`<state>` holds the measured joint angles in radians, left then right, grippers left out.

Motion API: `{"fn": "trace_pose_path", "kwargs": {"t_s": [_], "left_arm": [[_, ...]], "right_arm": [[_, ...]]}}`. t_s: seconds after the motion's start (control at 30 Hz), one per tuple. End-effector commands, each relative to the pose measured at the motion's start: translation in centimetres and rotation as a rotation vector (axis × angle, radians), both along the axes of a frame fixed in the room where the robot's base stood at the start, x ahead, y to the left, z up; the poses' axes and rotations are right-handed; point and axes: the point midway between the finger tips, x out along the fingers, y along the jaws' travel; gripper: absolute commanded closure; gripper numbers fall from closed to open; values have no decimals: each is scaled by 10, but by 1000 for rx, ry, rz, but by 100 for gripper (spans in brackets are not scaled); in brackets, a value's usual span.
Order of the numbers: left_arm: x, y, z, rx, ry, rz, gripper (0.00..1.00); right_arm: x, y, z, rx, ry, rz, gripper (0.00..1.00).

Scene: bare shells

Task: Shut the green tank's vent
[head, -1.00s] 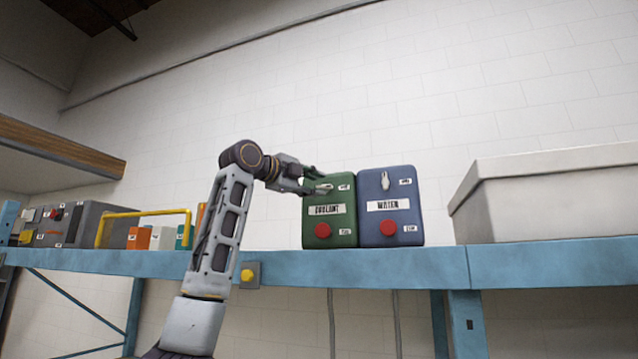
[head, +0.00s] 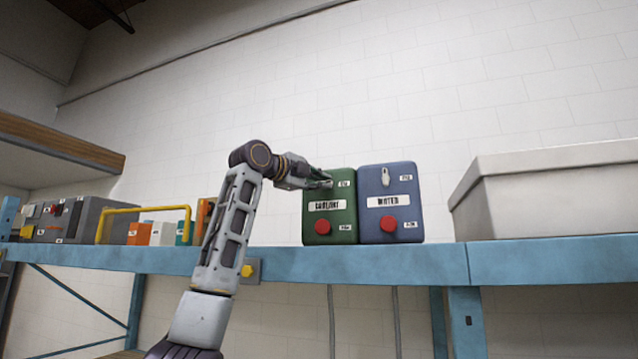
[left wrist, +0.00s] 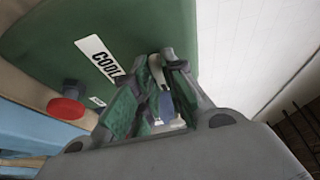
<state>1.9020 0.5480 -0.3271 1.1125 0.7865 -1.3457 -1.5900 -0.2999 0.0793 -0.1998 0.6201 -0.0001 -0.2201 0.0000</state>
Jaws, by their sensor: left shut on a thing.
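The green tank (head: 343,207) stands on the blue shelf, with a white label reading something like "COOLANT" and a red knob (head: 323,227) below. Its vent handle is near the top, mostly hidden by my left gripper (head: 324,181) in the head view. In the left wrist view the green tank (left wrist: 48,40) fills the upper left. There my left gripper (left wrist: 165,68) has its fingers close together around the pale vent handle (left wrist: 156,70). The handle's exact angle is hard to tell. My right gripper is not in view.
A blue tank (head: 404,181), labelled WATER, stands tight against the green tank's right side, its pale handle upright. A large pale bin (head: 555,195) stands further right. A yellow rail (head: 145,209) and small boxes stand left on the blue shelf (head: 350,263).

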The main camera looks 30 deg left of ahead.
Motion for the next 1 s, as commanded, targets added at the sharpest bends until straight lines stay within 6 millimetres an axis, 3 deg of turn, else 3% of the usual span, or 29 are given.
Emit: {"fn": "trace_pose_path", "kwargs": {"t_s": [0.47,1.0], "left_arm": [[1,-1,-2,-56,-12,-1,100],[1,-2,-6,-380,-90,-2,100]], "right_arm": [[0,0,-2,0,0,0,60],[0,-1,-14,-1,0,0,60]]}}
